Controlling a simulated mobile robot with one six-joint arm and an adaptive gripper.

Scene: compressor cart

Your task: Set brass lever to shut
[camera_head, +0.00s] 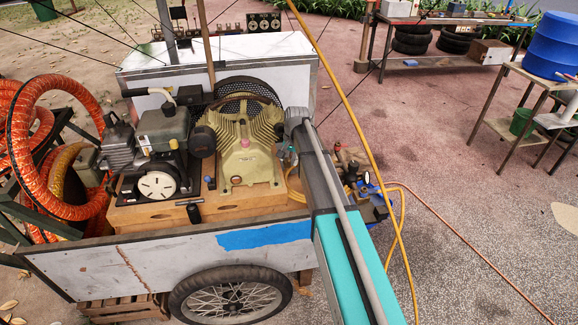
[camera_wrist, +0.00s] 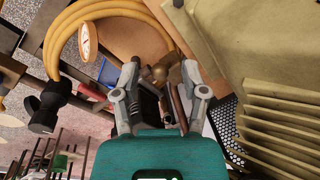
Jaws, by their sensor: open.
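My gripper (camera_wrist: 161,68) is open in the wrist view, with its two grey fingers apart. A small rounded brass-coloured fitting (camera_wrist: 159,74) shows between and just beyond the fingertips. A brownish, bar-like piece (camera_wrist: 179,108) lies nearer, between the fingers. I cannot tell which of these is the brass lever or how it is set. No grip on either is visible.
The gold finned compressor (camera_head: 242,145) stands close beside my arm on the cart (camera_head: 165,270); its fins (camera_wrist: 275,120) fill the wrist view's right. A yellow hose (camera_wrist: 65,40), a dial gauge (camera_wrist: 87,40), a red handle (camera_wrist: 92,92) and a black knob (camera_wrist: 44,118) crowd the left.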

